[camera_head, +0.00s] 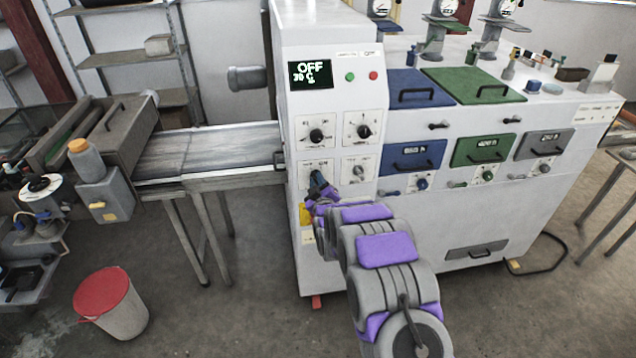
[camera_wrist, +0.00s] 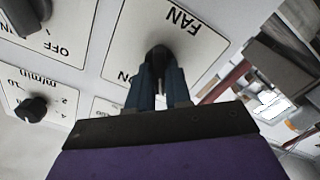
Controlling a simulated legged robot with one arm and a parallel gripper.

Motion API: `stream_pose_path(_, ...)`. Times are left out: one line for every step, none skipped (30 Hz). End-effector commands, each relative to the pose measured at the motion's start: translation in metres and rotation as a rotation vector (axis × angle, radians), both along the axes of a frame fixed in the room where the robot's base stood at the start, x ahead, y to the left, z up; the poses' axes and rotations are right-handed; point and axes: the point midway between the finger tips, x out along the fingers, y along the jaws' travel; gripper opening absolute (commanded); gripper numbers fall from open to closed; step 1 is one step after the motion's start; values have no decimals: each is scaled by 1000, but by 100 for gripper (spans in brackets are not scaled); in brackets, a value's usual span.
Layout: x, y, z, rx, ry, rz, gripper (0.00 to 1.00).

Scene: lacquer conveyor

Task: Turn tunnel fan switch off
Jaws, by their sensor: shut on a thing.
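The tunnel fan switch (camera_wrist: 158,56) is a dark knob on a white plate marked FAN in the wrist view. The ON mark shows beside my fingers, and the rest of the plate's lettering is hidden. My gripper (camera_wrist: 158,80) has its two blue fingers closed on the knob. In the head view my gripper (camera_head: 319,182) reaches the lower left plate on the front of the white machine (camera_head: 330,230), and my arm hides part of that plate. The machine's display (camera_head: 310,74) reads OFF and 30 C.
Other knobs sit close by: one above the fan plate (camera_head: 316,135), one at upper right (camera_head: 364,131) and one to the right (camera_head: 358,171). A conveyor (camera_head: 225,150) joins the machine on the left. A red-lidded bin (camera_head: 120,310) stands on the floor at lower left.

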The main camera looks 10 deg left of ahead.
Motion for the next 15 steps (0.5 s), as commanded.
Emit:
stream_pose_path(-1,4,2,-2,-5,7,0)
stream_pose_path(-1,4,2,-2,-4,8,0)
stream_pose_path(-1,4,2,-2,-4,8,0)
stream_pose_path(-1,4,2,-2,-4,8,0)
stream_pose_path(-1,4,2,-2,-4,8,0)
stream_pose_path(-1,4,2,-2,-4,8,0)
stream_pose_path(-1,4,2,-2,-4,8,0)
stream_pose_path(-1,4,2,-2,-4,8,0)
stream_pose_path(-1,4,1,-2,-4,8,0)
stream_pose_path(-1,4,1,-2,-4,8,0)
stream_pose_path(-1,4,1,-2,-3,8,21)
stream_pose_path(-1,4,1,-2,-3,8,24)
stream_pose_path(-1,4,1,-2,-3,8,27)
stream_pose_path(-1,4,1,-2,-3,7,30)
stream_pose_path(0,3,0,-2,-2,6,34)
